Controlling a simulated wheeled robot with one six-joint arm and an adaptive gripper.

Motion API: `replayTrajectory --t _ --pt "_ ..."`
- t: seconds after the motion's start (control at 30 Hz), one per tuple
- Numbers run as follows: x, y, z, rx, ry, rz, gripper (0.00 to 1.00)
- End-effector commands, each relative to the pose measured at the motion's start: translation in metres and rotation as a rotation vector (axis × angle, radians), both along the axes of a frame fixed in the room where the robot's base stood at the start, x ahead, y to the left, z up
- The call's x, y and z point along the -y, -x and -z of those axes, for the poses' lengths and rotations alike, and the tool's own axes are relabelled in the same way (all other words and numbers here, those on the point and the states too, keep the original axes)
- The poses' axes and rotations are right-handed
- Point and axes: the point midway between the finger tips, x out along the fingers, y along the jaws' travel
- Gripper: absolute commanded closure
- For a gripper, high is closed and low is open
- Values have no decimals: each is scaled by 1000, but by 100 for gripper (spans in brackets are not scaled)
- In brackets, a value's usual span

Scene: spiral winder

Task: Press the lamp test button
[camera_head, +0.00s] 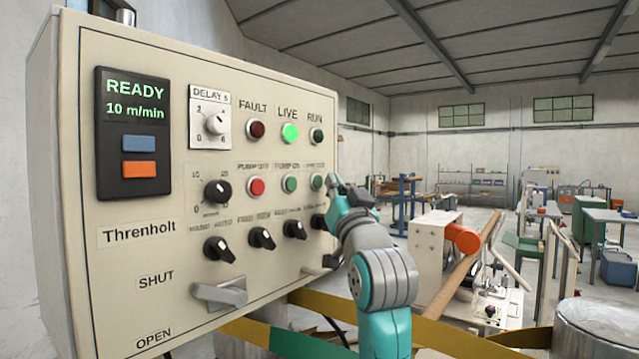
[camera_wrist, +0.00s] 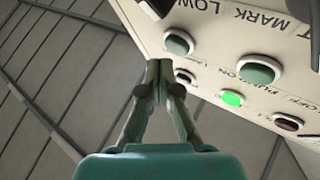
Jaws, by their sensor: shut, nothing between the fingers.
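The beige control panel (camera_head: 150,60) fills the left of the head view. Its row of push buttons has a red one (camera_head: 256,187), a green one (camera_head: 290,184) and, at the right end, another green one (camera_head: 317,182). The label over this last one is too small to read; by place it seems to be the lamp test button, also in the wrist view (camera_wrist: 178,42). My gripper (camera_head: 334,181) is shut and empty just right of that button. In the wrist view my fingertips (camera_wrist: 160,68) overlap the panel edge below-left of it; whether they touch it cannot be told.
Above the buttons are the fault lamp (camera_head: 256,129), the lit green live lamp (camera_head: 290,133) and the dark run lamp (camera_head: 317,135). Black selector knobs (camera_head: 262,238) and a grey lever (camera_head: 219,293) stick out below. A yellow rail (camera_head: 470,337) runs below the panel.

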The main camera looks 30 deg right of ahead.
Motion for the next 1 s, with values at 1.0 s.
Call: replayTrajectory --t 1.0 --pt "-4 -10 0 0 0 0 100"
